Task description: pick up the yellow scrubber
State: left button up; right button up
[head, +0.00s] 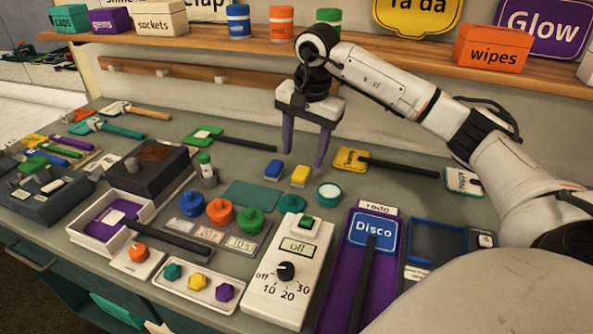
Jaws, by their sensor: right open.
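The yellow scrubber (300,175) looks like a small block with a yellow top and a paler lower part. It lies on the grey bench top, just right of a similar blue block (273,169). My right gripper (304,157) is open and empty, its two dark fingers pointing down. In the picture its fingertips are just above and behind the two blocks. It looks apart from them, but its exact height is hard to tell. My left gripper is not in view.
A yellow paddle with a black handle (392,164) lies right of the gripper. A teal-rimmed round tub (329,194) and a teal mat (251,195) are near the scrubber. A green paddle (205,134) lies to the left. A shelf (215,42) runs behind.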

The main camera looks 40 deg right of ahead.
aim_at(302, 171)
jog(key=shift+w+f, duration=0.1)
jog(key=shift+f, duration=0.6)
jog(key=f, duration=0.3)
jog(key=w+f, duration=0.1)
jog(key=f, duration=0.1)
jog(key=shift+d+p, duration=0.4)
jog(key=shift+c, duration=0.3)
jog(key=c, duration=1.1)
jog(key=shift+c, duration=0.2)
jog(key=shift+r, duration=0.1)
